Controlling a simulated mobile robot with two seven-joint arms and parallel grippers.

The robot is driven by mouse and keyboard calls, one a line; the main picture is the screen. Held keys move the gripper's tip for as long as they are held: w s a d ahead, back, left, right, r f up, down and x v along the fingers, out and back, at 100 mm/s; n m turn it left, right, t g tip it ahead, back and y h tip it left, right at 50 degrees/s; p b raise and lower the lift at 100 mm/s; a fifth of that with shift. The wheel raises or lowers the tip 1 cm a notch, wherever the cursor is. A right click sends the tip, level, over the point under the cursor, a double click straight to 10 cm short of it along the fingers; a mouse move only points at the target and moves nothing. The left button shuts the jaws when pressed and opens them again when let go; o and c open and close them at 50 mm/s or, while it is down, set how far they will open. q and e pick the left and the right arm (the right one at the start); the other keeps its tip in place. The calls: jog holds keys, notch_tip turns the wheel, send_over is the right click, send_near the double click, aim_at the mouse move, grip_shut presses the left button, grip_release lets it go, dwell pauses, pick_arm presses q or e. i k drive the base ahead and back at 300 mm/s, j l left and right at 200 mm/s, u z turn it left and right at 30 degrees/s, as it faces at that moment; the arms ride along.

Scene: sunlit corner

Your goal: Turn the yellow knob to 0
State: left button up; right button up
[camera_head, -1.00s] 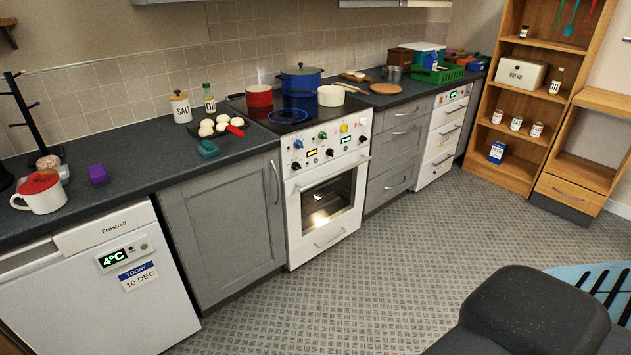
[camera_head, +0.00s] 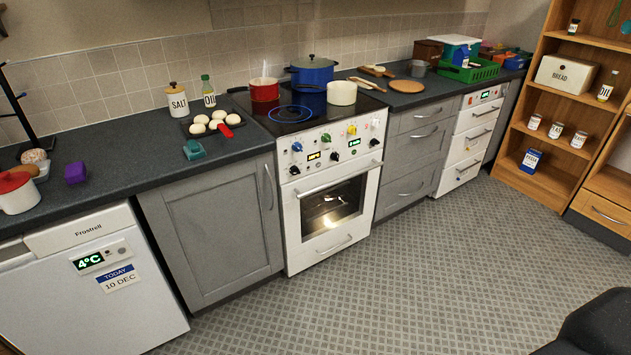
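The yellow knob (camera_head: 351,130) is on the upper right part of the white cooker's front panel (camera_head: 317,158). It is too small to read its setting. Blue, green, white and black knobs and two small lit displays share that panel. The cooker (camera_head: 308,220) stands between grey cabinets, its oven door shut and its window lit. Neither of my grippers shows in the head view; only a dark piece of my own body is at the bottom right.
A red pot (camera_head: 264,90), a blue pot (camera_head: 313,72) and a cream pot (camera_head: 342,93) stand on the hob. A tray of white round items (camera_head: 208,124) lies left of it. The patterned floor (camera_head: 400,270) before the cooker is clear.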

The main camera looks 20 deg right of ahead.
aim_at(352, 129)
jog(key=i+l, duration=0.15)
jog(key=l, duration=0.25)
jog(key=i+l, duration=0.1)
jog(key=l, duration=0.3)
jog(key=i+l, duration=0.15)
jog(key=l, duration=0.25)
jog(key=i+l, duration=0.15)
jog(key=l, duration=0.25)
jog(key=i+l, duration=0.1)
jog(key=l, duration=0.3)
jog(key=z, duration=0.05)
